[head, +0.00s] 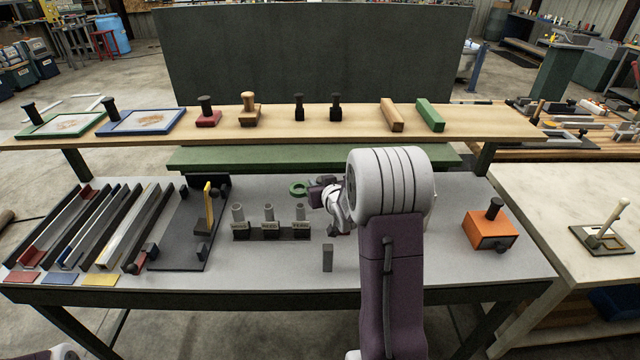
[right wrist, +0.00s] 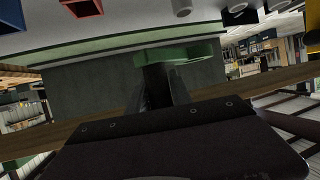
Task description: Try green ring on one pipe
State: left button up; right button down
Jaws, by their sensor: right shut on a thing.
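A green ring (head: 298,188) is held at the tip of my right gripper (head: 313,191), which comes in from the right. The right wrist view also shows the green ring (right wrist: 185,54) between the dark fingers (right wrist: 160,85). Three short grey pipes stand upright in dark labelled blocks on the grey table: the left pipe (head: 237,212), the middle pipe (head: 269,212) and the right pipe (head: 300,213). In the head view the ring shows just above the right pipe's top, apart from it. How far behind it the ring is, I cannot tell. My left gripper is out of view.
A small grey block (head: 327,258) stands in front of the pipes. A dark board with a yellow upright piece (head: 209,205) lies left of them. An orange block (head: 490,231) sits at the right. A wooden shelf (head: 350,122) runs behind, above the table.

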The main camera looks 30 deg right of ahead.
jog(key=shift+f+b, duration=2.2)
jog(key=shift+f, duration=0.35)
jog(key=shift+f+b, duration=2.35)
jog(key=shift+f, duration=0.15)
notch_tip(320, 180, up, 12)
jog(key=p, duration=1)
jog(key=shift+r, duration=0.1)
dwell(1.1)
